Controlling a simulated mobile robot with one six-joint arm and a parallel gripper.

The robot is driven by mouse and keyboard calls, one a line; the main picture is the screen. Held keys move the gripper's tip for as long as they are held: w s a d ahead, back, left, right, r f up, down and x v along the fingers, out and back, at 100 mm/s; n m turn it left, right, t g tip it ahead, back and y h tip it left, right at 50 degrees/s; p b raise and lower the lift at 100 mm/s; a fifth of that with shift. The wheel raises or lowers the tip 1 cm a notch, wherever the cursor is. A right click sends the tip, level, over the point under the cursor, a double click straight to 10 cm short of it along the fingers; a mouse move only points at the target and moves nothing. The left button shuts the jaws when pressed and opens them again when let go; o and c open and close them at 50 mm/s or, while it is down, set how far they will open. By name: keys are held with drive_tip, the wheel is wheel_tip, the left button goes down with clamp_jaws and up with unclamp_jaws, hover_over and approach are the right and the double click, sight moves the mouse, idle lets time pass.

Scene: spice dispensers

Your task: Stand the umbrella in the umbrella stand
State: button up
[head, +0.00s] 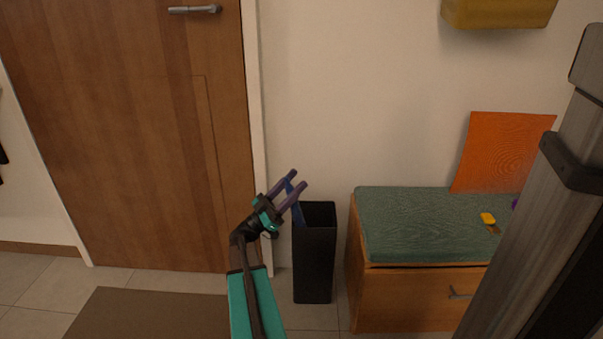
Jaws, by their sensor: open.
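The umbrella stand (314,268) is a tall black square bin on the floor between the door and the bench. A slim blue umbrella (297,209) runs from between my gripper's fingers down to the left side of the stand's opening. Its lower end is out of sight, seemingly inside the stand, and it leans slightly to the left at the top. My gripper (299,179) has two purple fingers standing apart, one on each side of the umbrella's upper part. Whether a finger touches the umbrella cannot be told.
A wooden bench with a green cushion (410,222) stands right of the stand. An orange panel (505,150) and a small yellow object (488,218) are on it. A wooden door (130,130) is at left, a brown mat (150,315) before it. A yellow box (497,12) hangs above.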

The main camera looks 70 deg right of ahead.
drive_tip(key=shift+p+v, duration=0.85)
drive_tip(key=shift+v, duration=2.1)
drive_tip(key=shift+w+a+t, duration=0.1)
drive_tip(key=shift+t, duration=0.2)
drive_tip(key=w+a+f+n+t+y+p, duration=0.1)
drive_tip(key=a+f+n+t+y+p, duration=0.25)
drive_tip(key=a+f+n+p, duration=0.35)
drive_tip(key=w+a+f+n+t+y+p, duration=0.1)
drive_tip(key=a+f+n+t+y+p, duration=0.3)
drive_tip(key=a+p, duration=0.5)
drive_tip(key=w+a+f+n+t+y+p, duration=0.1)
drive_tip(key=a+f+n+t+y+p, duration=0.15)
drive_tip(key=a+n+p, duration=0.5)
drive_tip(key=s+a+n+y+p, duration=0.2)
drive_tip(key=a+p, duration=0.3)
drive_tip(key=a, duration=0.6)
drive_tip(key=s+a+r+n+t+y+p, duration=0.1)
drive_tip(key=a+n+y+p, duration=0.3)
drive_tip(key=a, duration=0.8)
drive_tip(key=s+a+r+n+t+y+p, duration=0.1)
drive_tip(key=s+a+n+y+p, duration=0.2)
drive_tip(key=a+p, duration=0.5)
drive_tip(key=s+a, duration=0.1)
drive_tip(key=a, duration=0.2)
drive_tip(key=shift+a, duration=0.4)
